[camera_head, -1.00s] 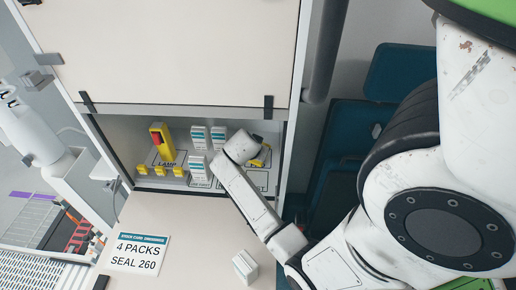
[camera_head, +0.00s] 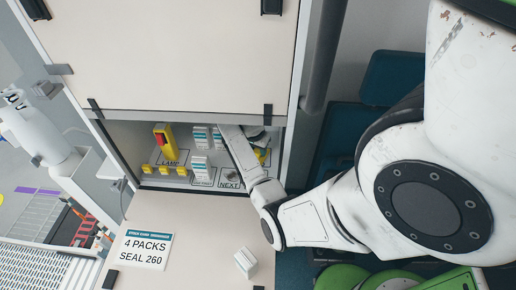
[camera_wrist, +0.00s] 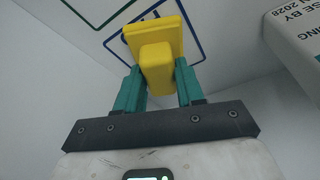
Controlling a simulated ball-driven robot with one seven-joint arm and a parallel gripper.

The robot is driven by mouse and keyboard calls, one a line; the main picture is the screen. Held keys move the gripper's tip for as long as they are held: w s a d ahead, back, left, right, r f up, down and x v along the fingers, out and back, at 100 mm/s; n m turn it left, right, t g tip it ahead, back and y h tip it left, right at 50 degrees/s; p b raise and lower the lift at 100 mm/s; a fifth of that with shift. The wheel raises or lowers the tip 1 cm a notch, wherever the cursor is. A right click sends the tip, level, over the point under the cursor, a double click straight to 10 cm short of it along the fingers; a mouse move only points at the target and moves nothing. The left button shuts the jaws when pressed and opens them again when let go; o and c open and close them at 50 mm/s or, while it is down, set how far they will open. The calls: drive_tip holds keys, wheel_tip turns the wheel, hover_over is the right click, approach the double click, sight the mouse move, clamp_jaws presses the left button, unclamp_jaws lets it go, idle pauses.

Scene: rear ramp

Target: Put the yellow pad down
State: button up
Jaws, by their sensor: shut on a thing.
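The yellow pad (camera_wrist: 155,42) is between the two teal fingers of my gripper (camera_wrist: 158,82) in the wrist view. The fingers are shut on its narrower block part, and its wide flat part points away from me. Behind it is a white surface with a blue outline. I cannot tell whether the pad touches that surface. In the head view my arm reaches into the right side of the lit shelf (camera_head: 150,181). A bit of yellow (camera_head: 261,155) shows beside my wrist there, and my fingers are hidden.
A yellow lamp (camera_head: 164,140) with a red part, small yellow blocks (camera_head: 163,170) and white packs (camera_head: 200,163) stand left of my arm. A white pack (camera_wrist: 300,40) is close on the right in the wrist view. Another pack (camera_head: 246,262) lies on the lower surface.

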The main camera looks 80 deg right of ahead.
drive_tip(key=o, duration=0.9)
drive_tip(key=shift+f, duration=0.1)
drive_tip(key=shift+o, duration=0.2)
